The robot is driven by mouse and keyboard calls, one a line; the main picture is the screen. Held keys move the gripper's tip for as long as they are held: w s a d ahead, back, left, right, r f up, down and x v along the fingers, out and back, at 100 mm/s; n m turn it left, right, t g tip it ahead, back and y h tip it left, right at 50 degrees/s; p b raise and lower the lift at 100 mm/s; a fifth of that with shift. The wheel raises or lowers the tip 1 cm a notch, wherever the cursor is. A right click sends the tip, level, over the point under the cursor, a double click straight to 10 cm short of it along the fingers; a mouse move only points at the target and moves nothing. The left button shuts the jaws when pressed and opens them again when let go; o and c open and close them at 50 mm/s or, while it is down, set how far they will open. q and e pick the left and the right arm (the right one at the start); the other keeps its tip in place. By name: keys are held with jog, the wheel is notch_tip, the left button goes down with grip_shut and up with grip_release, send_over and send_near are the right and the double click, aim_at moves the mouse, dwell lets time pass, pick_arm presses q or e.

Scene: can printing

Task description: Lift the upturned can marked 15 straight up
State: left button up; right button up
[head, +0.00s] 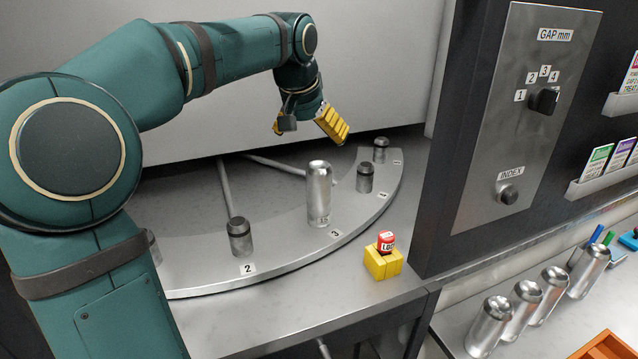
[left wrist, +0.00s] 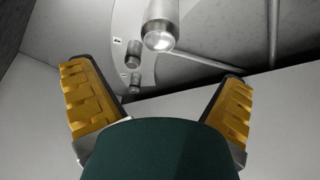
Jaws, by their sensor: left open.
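The silver upturned can marked 15 (head: 319,190) stands upright at the station labelled 3 on the curved grey plate (head: 300,250). It also shows at the top of the left wrist view (left wrist: 160,25), between and beyond my fingers. My left gripper (head: 307,124) has yellow-padded fingers and is above and behind the can, apart from it. In the left wrist view my left gripper (left wrist: 158,95) is spread wide, open and empty. My right gripper is in neither view.
Short dark-topped posts stand at the other stations, one at 2 (head: 240,237) and one right of the can (head: 365,178). A yellow block with a red-topped piece (head: 383,264) sits in front. A control panel (head: 530,110) rises at right. Several cans (head: 490,325) stand lower right.

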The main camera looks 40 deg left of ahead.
aim_at(318, 166)
pick_arm(q)
jog(key=b+x, duration=0.1)
jog(key=x, duration=1)
jog(key=shift+f+b, duration=0.3)
jog(key=shift+b, duration=0.05)
jog(key=c, duration=0.9)
